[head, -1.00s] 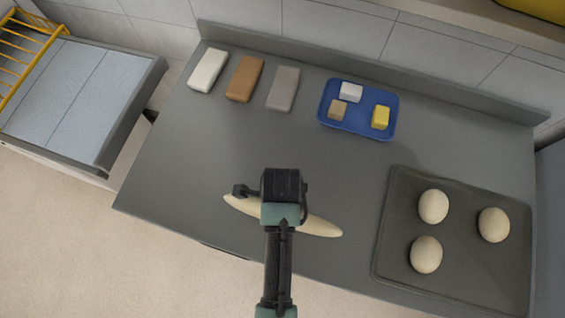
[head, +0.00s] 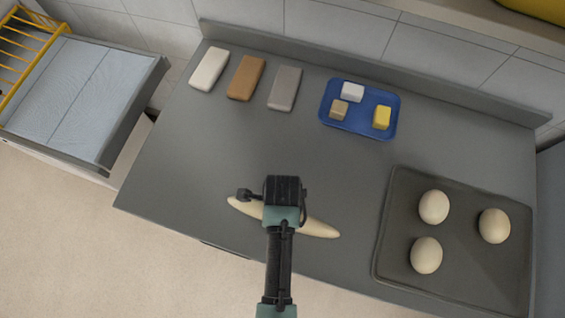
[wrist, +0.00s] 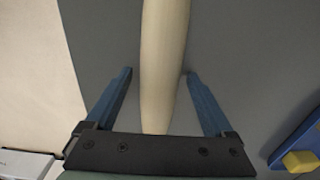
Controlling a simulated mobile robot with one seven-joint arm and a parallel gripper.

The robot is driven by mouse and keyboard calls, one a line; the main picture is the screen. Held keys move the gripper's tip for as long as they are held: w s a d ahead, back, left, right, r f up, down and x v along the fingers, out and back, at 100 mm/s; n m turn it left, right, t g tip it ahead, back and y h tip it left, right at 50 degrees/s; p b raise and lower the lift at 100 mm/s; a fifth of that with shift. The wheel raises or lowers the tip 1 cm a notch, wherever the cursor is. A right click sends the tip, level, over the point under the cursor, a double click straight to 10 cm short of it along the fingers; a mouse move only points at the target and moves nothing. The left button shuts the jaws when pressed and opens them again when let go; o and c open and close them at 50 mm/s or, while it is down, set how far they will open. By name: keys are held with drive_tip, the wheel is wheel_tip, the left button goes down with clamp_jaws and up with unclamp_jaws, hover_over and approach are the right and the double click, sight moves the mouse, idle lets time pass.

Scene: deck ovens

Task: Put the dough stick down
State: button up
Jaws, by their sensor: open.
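The dough stick (head: 318,228) is long, pale and tapered. It appears to lie on the grey counter (head: 200,150) near its front edge, slanting down to the right in the head view. My gripper (head: 283,190) is over it and hides its middle. In the wrist view the dough stick (wrist: 163,50) runs between the two blue fingers of my open gripper (wrist: 158,77). A gap shows at the left finger; the right fingertip is very close to the dough, and I cannot tell whether it touches.
A dark tray (head: 385,235) with three dough balls stands at the right. A blue tray (head: 365,128) with three small blocks is at the back. White, brown and grey blocks (head: 246,78) lie at the back left. The counter's middle is clear.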

wheel_tip(320, 180, up, 12)
drive_tip(key=shift+r, duration=0.15)
idle(0.4)
idle(0.5)
